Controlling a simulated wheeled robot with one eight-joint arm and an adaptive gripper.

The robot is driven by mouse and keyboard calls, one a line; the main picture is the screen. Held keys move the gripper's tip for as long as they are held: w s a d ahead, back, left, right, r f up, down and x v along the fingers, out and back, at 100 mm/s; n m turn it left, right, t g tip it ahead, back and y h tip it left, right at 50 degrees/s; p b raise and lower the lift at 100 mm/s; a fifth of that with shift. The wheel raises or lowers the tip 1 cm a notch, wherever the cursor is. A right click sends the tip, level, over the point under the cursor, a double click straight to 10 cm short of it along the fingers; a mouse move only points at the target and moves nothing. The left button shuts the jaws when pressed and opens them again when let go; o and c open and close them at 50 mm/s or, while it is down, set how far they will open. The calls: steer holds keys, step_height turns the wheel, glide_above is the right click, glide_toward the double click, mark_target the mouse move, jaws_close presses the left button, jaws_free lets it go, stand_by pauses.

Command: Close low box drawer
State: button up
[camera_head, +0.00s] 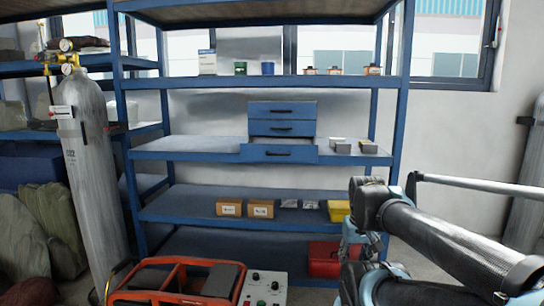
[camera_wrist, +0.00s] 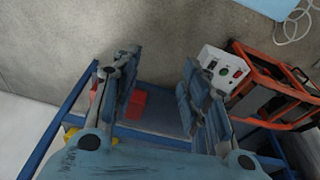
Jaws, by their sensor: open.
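A blue drawer box (camera_head: 282,108) stands on the middle shelf in the head view. Its low drawer (camera_head: 279,154) is pulled out past the shelf's front edge, with a dark handle on its front. The two drawers above it look shut. My gripper (camera_wrist: 160,85) is open and empty in the wrist view, its two fingers wide apart. In the head view it hangs below the end of my arm, to the right of and lower than the low drawer, not touching it; its fingertips are not clear there. The drawer box does not show in the wrist view.
The blue shelf rack (camera_head: 396,110) holds small grey blocks (camera_head: 341,146) right of the drawer box, with cardboard boxes (camera_head: 246,209) and a yellow bin (camera_head: 339,210) below. A red box (camera_head: 323,259) sits low. A gas cylinder (camera_head: 88,170) and orange-framed machine (camera_head: 172,280) stand at left and front.

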steer(key=w+r+n, duration=0.1)
steer(key=w, duration=0.1)
steer(key=w+r+n, duration=0.1)
steer(key=r+n, duration=0.1)
steer(key=shift+w+a+r, duration=0.15)
steer(key=shift+w+r, duration=0.1)
steer(key=shift+w, duration=0.15)
jaws_close()
steer(key=w+a+r+n+t+h, duration=0.1)
steer(key=w+a+r+n, duration=0.3)
steer(key=w+r+n, duration=0.3)
steer(key=w+a+r+n+t, duration=0.2)
steer(key=w+a+r+n, duration=0.35)
steer(key=w+n, duration=0.2)
steer(key=w+a+r+n+t, duration=0.1)
steer(key=w+a+r+n, duration=0.4)
steer(key=a, duration=0.4)
steer(key=w+a+r+n+t, duration=0.1)
steer(key=w+a+r+n, duration=0.25)
steer(key=a+n, duration=0.45)
steer(key=w+a+r+n+t, duration=0.2)
steer(key=w+a+r+n, duration=0.25)
steer(key=a, duration=0.55)
glide_toward(253, 159)
step_height(253, 159, down, 3)
steer(key=shift+w+d+f+y, duration=0.1)
steer(key=shift+w+d+y, duration=0.3)
steer(key=shift+w, duration=1.3)
